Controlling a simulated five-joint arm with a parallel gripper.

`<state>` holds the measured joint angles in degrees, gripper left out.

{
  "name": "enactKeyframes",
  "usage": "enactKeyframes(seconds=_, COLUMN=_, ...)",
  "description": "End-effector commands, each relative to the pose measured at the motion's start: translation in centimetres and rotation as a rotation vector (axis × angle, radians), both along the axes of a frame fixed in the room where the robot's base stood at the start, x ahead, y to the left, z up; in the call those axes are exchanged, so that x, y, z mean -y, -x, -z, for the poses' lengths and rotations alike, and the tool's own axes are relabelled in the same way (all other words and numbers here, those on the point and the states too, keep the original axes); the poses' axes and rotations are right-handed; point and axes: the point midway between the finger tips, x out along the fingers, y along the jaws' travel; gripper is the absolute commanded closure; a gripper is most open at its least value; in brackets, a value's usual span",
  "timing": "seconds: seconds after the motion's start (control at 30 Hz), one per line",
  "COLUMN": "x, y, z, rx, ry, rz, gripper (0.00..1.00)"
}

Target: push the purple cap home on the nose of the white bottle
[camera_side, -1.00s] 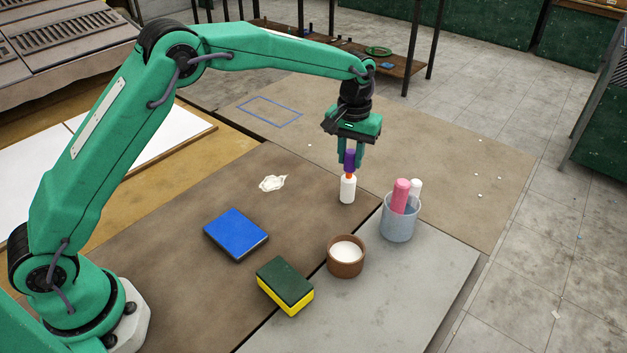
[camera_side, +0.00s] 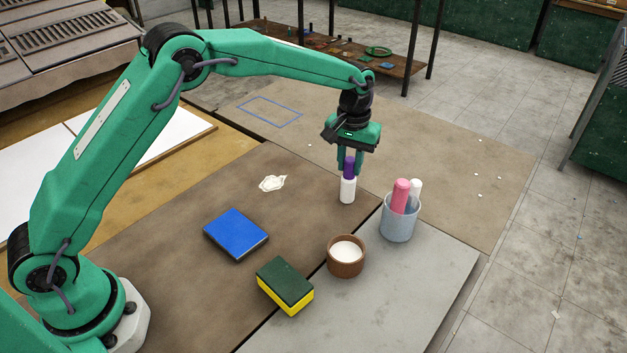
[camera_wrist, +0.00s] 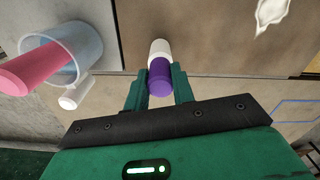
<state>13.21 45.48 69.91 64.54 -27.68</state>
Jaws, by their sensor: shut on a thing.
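The white bottle (camera_side: 347,190) stands upright on the brown board, near its right edge. The purple cap (camera_side: 349,166) sits over the bottle's nose, its lower rim meeting the top of the white body, and no orange of the nose shows. My gripper (camera_side: 350,170) points down above the bottle and is shut on the cap. In the wrist view the purple cap (camera_wrist: 160,78) lies between the two green fingers, with the white bottle (camera_wrist: 160,48) directly beyond it, in line. The nose is hidden inside the cap.
A clear cup (camera_side: 398,226) with a pink and a white item stands close to the right of the bottle. A brown bowl of white stuff (camera_side: 346,262), a green-yellow sponge (camera_side: 285,285) and a blue book-like block (camera_side: 236,234) lie nearer. A crumpled white scrap (camera_side: 272,183) lies left.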

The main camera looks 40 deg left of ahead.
Motion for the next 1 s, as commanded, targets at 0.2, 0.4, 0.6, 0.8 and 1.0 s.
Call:
enactKeyframes(seconds=0.2, x=0.0, y=0.0, z=0.4, rx=-0.001, ry=0.0, rz=0.0, gripper=0.96)
enactKeyframes(seconds=0.4, x=0.0, y=0.0, z=0.5, rx=-0.002, ry=0.0, rz=0.0, gripper=0.68)
enactKeyframes(seconds=0.6, x=0.0, y=0.0, z=0.4, rx=-0.001, ry=-0.001, rz=0.0, gripper=0.5)
enactKeyframes(seconds=0.8, x=0.0, y=0.0, z=0.3, rx=0.0, ry=0.0, rz=0.0, gripper=0.5)
enactKeyframes(seconds=1.0, x=0.0, y=0.0, z=-0.5, rx=0.0, ry=0.0, rz=0.0, gripper=0.5)
